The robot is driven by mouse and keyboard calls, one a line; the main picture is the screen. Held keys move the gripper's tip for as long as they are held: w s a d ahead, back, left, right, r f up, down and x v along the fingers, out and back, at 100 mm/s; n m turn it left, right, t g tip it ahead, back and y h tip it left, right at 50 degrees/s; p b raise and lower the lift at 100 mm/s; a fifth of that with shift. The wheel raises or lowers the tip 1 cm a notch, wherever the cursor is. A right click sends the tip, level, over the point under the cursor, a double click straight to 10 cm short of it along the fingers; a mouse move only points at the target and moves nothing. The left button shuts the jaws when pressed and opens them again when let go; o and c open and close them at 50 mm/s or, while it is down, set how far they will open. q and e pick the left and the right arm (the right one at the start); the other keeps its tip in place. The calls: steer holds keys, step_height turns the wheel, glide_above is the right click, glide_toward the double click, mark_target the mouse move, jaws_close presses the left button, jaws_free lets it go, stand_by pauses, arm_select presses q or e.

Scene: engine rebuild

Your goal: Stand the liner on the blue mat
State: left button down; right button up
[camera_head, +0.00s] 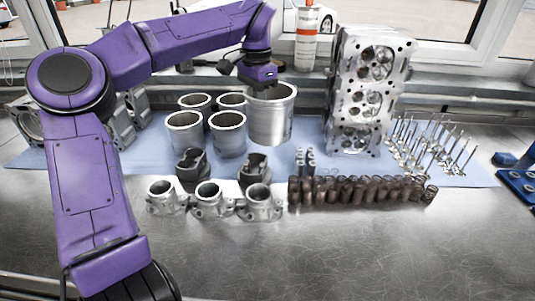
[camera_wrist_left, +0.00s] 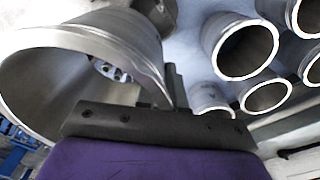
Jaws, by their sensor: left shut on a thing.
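My left gripper (camera_head: 262,84) is shut on the rim of a silver cylinder liner (camera_head: 271,118), which hangs upright with its open end up. In the left wrist view the liner's wide mouth (camera_wrist_left: 125,35) fills the upper left, beside the dark gripper fingers (camera_wrist_left: 165,112). The liner looks larger than the others and seems raised over the blue mat (camera_head: 311,128); any gap beneath it is hard to judge. Several other liners (camera_head: 228,135) stand in a cluster just left of it. My right gripper is not in view.
A tall cylinder head (camera_head: 362,95) and a spray can (camera_head: 306,38) stand to the right and behind. Valves (camera_head: 430,148) stand farther right. Dark springs (camera_head: 355,190), small grey castings (camera_head: 208,195) and dark brackets (camera_head: 255,172) line the front. Bare mat shows between liner and head.

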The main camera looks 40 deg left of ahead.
arm_select(q)
steer(key=w+a+f+p, duration=0.2)
steer(key=w+a+f, duration=0.1)
steer(key=f, duration=0.1)
steer(key=w+a+f+p, duration=0.2)
steer(key=w+a+f, duration=0.1)
steer(key=w+a+f+p, duration=0.3)
steer(key=w+f, duration=0.1)
steer(key=shift+a+f, duration=0.15)
steer(key=shift+f, duration=0.2)
steer(key=f, duration=0.4)
steer(key=shift+w+a+p, duration=0.2)
steer(key=shift+w+p, duration=0.1)
steer(key=shift+p, duration=0.1)
steer(key=shift+s+b, duration=0.1)
steer(key=shift+b, duration=0.2)
steer(key=c, duration=1.2)
jaws_free()
steer(key=shift+c, duration=0.2)
steer(key=shift+r, duration=0.15)
step_height(320, 180, up, 12)
steer(key=b, duration=0.1)
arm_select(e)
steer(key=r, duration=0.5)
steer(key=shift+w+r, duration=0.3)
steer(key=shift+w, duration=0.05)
